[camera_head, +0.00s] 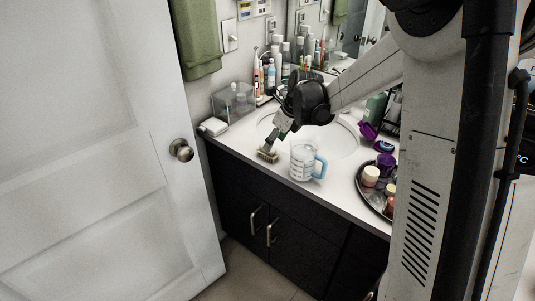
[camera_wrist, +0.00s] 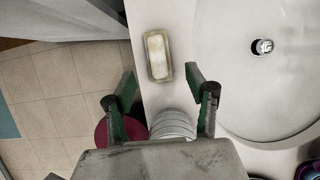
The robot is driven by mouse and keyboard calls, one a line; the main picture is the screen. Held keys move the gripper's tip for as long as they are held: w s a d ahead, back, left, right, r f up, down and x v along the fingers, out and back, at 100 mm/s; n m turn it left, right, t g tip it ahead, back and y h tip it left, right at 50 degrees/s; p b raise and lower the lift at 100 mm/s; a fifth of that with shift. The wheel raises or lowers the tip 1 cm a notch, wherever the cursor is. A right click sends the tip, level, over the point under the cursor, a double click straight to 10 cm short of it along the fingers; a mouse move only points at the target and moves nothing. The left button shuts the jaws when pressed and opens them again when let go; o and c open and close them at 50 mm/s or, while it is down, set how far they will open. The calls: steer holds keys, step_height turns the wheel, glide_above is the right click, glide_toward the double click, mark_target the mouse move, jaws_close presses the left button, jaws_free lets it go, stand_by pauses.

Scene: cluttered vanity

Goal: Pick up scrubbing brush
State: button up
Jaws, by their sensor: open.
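The scrubbing brush (camera_wrist: 158,55) is a small rectangular block with pale bristles and a tan rim. It lies on the white counter near the front edge, left of the sink. It also shows in the head view (camera_head: 267,155), just below my gripper (camera_head: 276,138). In the wrist view my gripper (camera_wrist: 160,76) is open, with its two green-grey fingers spread on either side of the brush's near end line. The brush lies just ahead of the fingertips, and nothing is held. I cannot tell the height gap exactly.
A clear mug with a blue handle (camera_head: 304,161) stands close to the right of the brush. The sink basin (camera_wrist: 265,105) lies beside it. A round dark tray (camera_head: 370,200) holds jars. A clear box (camera_head: 233,101) stands behind left. The white door (camera_head: 95,150) is at left.

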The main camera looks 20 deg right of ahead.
steer(key=shift+a+x, duration=0.15)
steer(key=shift+x, duration=1.6)
steer(key=shift+a+x, duration=0.15)
steer(key=shift+x, duration=1.6)
steer(key=shift+w+r, duration=0.15)
steer(key=shift+c, duration=0.5)
steer(key=c, duration=1.1)
